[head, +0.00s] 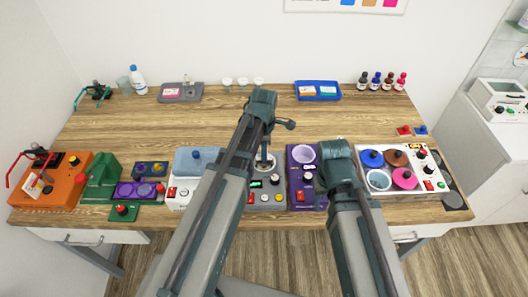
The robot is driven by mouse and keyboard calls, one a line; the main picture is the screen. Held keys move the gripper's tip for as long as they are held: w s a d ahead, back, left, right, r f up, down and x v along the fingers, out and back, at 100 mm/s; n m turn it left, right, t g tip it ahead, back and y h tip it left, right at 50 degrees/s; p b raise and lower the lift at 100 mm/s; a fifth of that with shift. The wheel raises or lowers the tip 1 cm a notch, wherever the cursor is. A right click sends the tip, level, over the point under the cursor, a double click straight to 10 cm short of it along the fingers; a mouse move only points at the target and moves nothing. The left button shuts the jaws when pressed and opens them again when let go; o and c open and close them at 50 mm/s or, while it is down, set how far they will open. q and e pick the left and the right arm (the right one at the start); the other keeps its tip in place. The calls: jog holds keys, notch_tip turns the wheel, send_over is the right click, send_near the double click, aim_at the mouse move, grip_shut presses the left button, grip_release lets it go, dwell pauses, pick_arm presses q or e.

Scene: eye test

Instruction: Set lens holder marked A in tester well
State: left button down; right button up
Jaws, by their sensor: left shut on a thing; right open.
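The tester (264,198) is a grey box with a green display and a red switch, at the front middle of the bench. Its round well (265,161) is partly hidden by my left arm. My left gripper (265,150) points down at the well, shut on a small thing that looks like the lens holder. Its mark A cannot be read, and I cannot tell whether it is inside the well or just above it. My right gripper (321,184) is open and empty over the right side of the purple device (302,154), its fingers mostly hidden by its own wrist.
A white device with coloured lids (403,158) stands right. A white device with a blue-grey cover (199,160), a green block (101,178) and an orange device (57,178) stand left. A grey tray (188,97), small cups, a blue tray (318,97) and bottles line the back. The mid-bench is clear.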

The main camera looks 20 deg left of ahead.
pick_arm(q)
jog(key=shift+f+b, duration=0.3)
jog(key=shift+b, duration=0.05)
dwell(0.6)
jog(key=shift+c, duration=1.2)
grip_release()
jog(key=shift+r, duration=0.15)
notch_tip(320, 180, up, 6)
jog(key=p, duration=0.6)
